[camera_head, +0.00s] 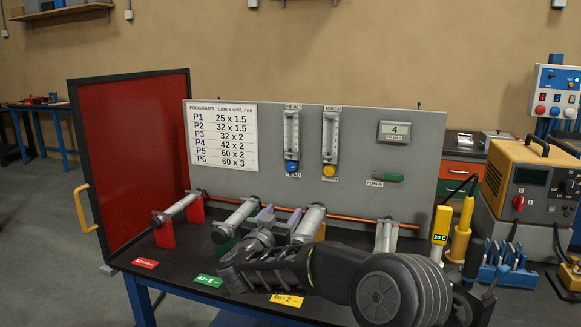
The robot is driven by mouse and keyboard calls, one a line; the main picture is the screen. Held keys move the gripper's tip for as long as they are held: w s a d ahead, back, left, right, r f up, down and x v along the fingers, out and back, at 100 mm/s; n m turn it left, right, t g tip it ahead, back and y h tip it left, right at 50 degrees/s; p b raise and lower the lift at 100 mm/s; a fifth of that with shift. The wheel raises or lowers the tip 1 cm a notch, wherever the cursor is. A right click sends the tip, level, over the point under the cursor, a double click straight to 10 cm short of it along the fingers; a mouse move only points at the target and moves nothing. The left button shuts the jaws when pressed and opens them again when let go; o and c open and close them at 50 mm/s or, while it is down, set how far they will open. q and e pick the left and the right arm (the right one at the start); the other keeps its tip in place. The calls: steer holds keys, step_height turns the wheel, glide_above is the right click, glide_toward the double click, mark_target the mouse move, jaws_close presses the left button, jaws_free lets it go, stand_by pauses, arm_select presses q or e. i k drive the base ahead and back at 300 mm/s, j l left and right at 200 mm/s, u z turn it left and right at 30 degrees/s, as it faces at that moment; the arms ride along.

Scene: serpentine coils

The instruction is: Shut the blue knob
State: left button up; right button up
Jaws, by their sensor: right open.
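The blue knob (292,167) is at the foot of the left flowmeter (291,130), labelled HEAD, on the upright grey panel (352,176). Whether the knob is turned open or shut is too small to tell. My right gripper (280,216) is open, with its two purple-tipped fingers pointing up toward the panel. It is below the knob in the picture and apart from it, and nothing shows between the fingers. My left gripper is not in view.
A yellow knob (329,171) sits right beside the blue one, under the TORCH flowmeter (330,134). A copper tube (343,217) and grey cylinders cross the bench below. A green purge lever (388,177) is farther right. A red screen (133,158) stands at left.

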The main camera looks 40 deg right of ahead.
mark_target(292, 165)
steer(key=i+l, duration=0.75)
steer(key=l, duration=0.1)
